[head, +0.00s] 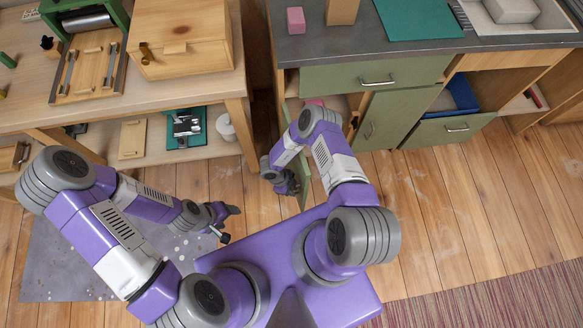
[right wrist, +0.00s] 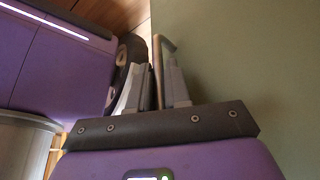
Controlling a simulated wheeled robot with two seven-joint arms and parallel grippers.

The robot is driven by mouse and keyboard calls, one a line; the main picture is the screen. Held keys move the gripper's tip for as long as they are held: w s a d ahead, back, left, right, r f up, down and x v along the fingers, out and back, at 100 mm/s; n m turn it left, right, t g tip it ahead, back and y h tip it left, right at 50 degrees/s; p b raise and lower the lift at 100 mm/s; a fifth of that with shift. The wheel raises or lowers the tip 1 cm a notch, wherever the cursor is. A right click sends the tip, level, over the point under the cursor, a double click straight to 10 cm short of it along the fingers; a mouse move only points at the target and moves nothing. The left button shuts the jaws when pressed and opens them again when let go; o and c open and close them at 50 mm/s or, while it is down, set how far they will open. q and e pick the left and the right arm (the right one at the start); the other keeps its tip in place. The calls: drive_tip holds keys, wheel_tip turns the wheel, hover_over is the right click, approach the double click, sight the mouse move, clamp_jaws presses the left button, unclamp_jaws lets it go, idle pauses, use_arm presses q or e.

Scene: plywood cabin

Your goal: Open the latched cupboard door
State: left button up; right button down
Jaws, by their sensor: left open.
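The green cupboard door (head: 304,193) stands swung out from the left of the counter unit, seen nearly edge-on in the head view. Its flat green face (right wrist: 240,60) fills the right of the right wrist view. My right gripper (head: 283,180) is at the door's outer side, partly hidden by my arm. In the right wrist view its two fingers (right wrist: 158,88) sit close on either side of the door's bar handle (right wrist: 158,60). The latch cannot be made out. My left gripper (head: 231,224) is open and empty, low over the floor to the left.
A second green door (head: 385,118) and a drawer front (head: 350,78) are shut. A drawer with a blue bin (head: 463,94) stands pulled out to the right. A wooden workbench (head: 235,85) is at the left. The floor (head: 450,200) at right is clear.

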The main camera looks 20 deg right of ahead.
drive_tip(key=c, duration=1.4)
unclamp_jaws()
drive_tip(key=shift+c, duration=0.2)
drive_tip(key=shift+r, duration=0.1)
drive_tip(key=p+v, duration=0.2)
drive_tip(key=v, duration=0.5)
drive_tip(key=shift+r, duration=0.15)
drive_tip(key=shift+w+a, duration=0.1)
